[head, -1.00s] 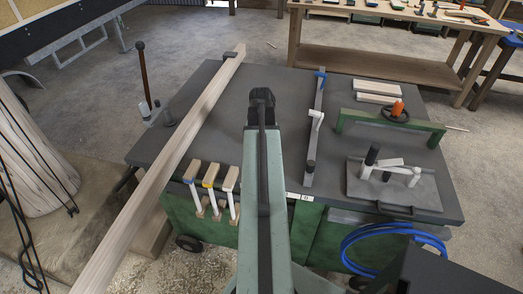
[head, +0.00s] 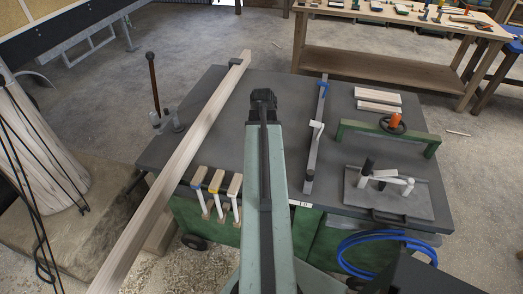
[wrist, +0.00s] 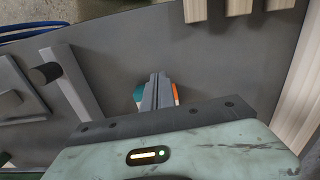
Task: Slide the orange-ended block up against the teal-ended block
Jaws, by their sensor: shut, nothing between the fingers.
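In the wrist view, my gripper (wrist: 158,82) is shut with nothing between its fingers, low over the dark grey tabletop (wrist: 130,40). A teal patch (wrist: 138,94) shows just left of the fingers, and a small orange patch (wrist: 175,93) shows just right of them. These look like the teal-ended and orange-ended blocks. My fingers and wrist hide most of both, so I cannot tell the gap between them or whether my fingers touch either. In the head view my arm covers this spot and neither block shows.
A long timber beam (head: 190,150) crosses the table's left side. A bar clamp (head: 316,135) lies right of my arm. Wooden-handled brushes (head: 216,182) hang at the front edge. A green clamp frame (head: 365,133) and grey plate (head: 355,195) occupy the right.

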